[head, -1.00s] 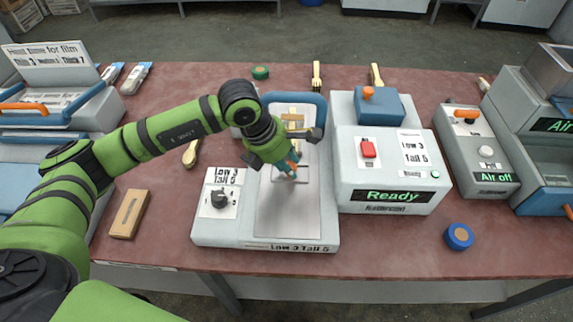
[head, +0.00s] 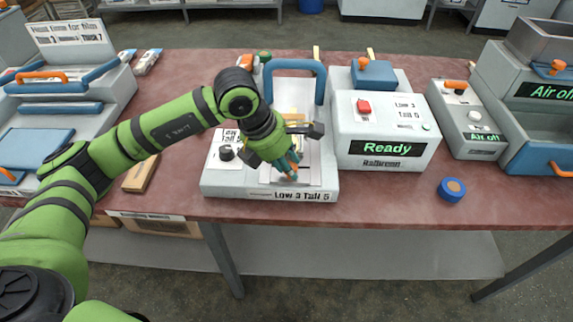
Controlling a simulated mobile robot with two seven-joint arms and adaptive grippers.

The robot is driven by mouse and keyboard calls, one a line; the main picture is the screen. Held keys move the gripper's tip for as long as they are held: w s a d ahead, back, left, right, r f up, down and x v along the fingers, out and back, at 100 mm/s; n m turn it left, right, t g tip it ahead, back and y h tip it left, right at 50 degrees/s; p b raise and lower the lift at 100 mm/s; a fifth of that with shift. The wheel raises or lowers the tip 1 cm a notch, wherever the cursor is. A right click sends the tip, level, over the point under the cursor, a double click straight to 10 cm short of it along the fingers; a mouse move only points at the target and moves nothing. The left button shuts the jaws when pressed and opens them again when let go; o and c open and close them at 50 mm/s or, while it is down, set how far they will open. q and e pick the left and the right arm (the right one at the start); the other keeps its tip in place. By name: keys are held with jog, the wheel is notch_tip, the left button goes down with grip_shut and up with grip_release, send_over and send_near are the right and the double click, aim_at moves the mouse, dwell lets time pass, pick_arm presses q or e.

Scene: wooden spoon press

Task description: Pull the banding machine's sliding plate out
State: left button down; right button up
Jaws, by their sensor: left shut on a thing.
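The banding machine (head: 213,180) is the grey unit in the middle of the table, with a blue bar handle (head: 295,65) across its back, a black knob and the label "Low 3 Tall 5". Its sliding plate (head: 312,162) is a pale flat piece along the bed, near the front edge. My left gripper (head: 290,172) points down over the front of the plate and is shut on it. The fingers hide the spot they hold. My right gripper is out of view.
A grey box reading "Ready" (head: 380,149) stands close on the right. A blue roll (head: 451,189) lies near the front edge at right. A wooden block (head: 140,175) lies left of the machine. The table front between box and roll is clear.

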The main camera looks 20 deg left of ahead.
pick_arm(q)
jog(key=c, duration=1)
grip_release()
jog(key=shift+s+d, duration=0.15)
jog(key=shift+d, duration=0.05)
jog(key=shift+o, duration=0.3)
jog(key=shift+s, duration=0.1)
jog(key=v, duration=1.2)
jog(key=shift+d, duration=0.1)
